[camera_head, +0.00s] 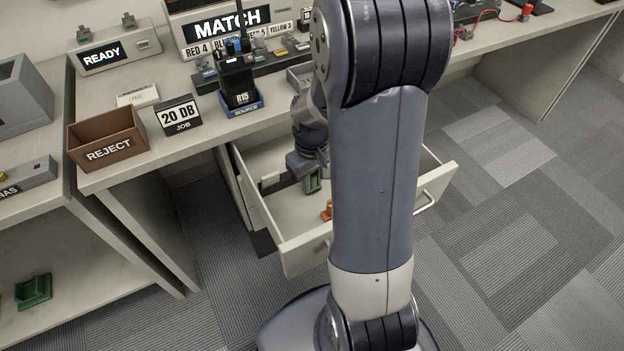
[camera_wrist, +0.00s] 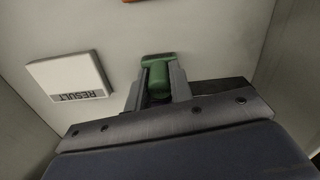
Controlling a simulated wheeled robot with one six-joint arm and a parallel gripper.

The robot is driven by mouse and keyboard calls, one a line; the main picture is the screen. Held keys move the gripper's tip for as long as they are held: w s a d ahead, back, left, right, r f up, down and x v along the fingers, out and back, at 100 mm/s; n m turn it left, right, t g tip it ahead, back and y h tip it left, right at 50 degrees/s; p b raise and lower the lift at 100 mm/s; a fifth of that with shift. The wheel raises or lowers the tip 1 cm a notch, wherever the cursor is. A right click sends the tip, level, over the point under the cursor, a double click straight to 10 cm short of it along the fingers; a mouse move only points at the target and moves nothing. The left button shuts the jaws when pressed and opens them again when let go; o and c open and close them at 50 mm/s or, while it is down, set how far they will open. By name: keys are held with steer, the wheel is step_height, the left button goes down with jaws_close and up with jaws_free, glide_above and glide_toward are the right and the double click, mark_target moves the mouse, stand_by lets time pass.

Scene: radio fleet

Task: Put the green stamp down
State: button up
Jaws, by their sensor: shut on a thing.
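The green stamp (camera_wrist: 157,75) is between the fingers of my gripper (camera_wrist: 156,82), which is shut on it. In the head view the green stamp (camera_head: 312,184) shows just below my gripper (camera_head: 308,170), inside the open drawer (camera_head: 312,250). The wrist view shows the pale drawer floor close beyond the stamp. I cannot tell whether the stamp touches the floor. My arm hides the right part of the drawer in the head view.
A white RESULT pad (camera_wrist: 69,80) lies on the drawer floor beside my gripper. An orange stamp-like thing (camera_head: 327,210) sits nearer the drawer front. Drawer walls enclose my gripper. On the desk above stand a REJECT box (camera_head: 106,137) and a radio (camera_head: 237,82).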

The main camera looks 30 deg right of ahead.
mark_target(312, 175)
steer(key=shift+f, duration=0.15)
steer(key=shift+f, duration=0.15)
steer(key=o, duration=0.8)
step_height(312, 175, up, 12)
steer(key=p, duration=0.3)
steer(key=shift+r, duration=0.2)
